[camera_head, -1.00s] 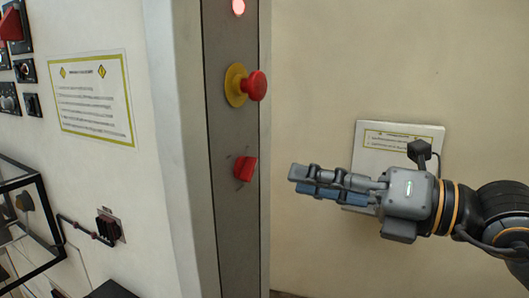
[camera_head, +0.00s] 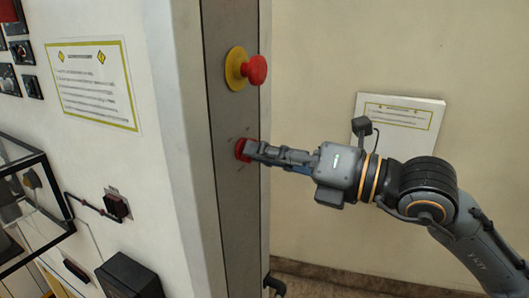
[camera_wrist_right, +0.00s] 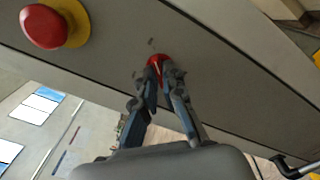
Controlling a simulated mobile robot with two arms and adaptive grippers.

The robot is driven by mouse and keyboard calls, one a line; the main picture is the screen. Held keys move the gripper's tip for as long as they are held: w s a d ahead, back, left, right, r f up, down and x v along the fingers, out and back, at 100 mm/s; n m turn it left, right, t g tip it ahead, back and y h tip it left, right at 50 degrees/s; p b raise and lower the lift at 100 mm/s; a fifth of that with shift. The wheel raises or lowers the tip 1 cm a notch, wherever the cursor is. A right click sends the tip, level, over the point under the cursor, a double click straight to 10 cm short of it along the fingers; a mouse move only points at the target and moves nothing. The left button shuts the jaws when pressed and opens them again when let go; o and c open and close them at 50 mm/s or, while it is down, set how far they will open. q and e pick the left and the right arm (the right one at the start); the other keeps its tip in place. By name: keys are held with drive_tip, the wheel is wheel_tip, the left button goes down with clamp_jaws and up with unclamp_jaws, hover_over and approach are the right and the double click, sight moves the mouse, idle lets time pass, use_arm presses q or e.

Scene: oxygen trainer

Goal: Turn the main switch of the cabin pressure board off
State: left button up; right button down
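The main switch (camera_head: 241,150) is a red rotary knob on the grey metal strip of the board, below the emergency stop button. My right gripper (camera_head: 254,151) reaches it from the right and covers much of it. In the right wrist view the red knob (camera_wrist_right: 156,61) shows at the fingertips of my right gripper (camera_wrist_right: 161,78). The fingers converge there with the knob between their tips, so the gripper looks shut on it. The knob's exact angle is hidden. My left gripper is not in view.
A red mushroom button on a yellow base (camera_head: 256,70) sits just above the knob; it also shows in the right wrist view (camera_wrist_right: 43,26). A white panel with a notice (camera_head: 92,82), switches and a clear-covered box (camera_head: 30,190) lies left. A wall plate (camera_head: 400,120) hangs behind my arm.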

drive_tip(key=shift+f+n+b, duration=0.1)
drive_tip(key=shift+n+b, duration=8.7)
drive_tip(key=shift+n, duration=0.1)
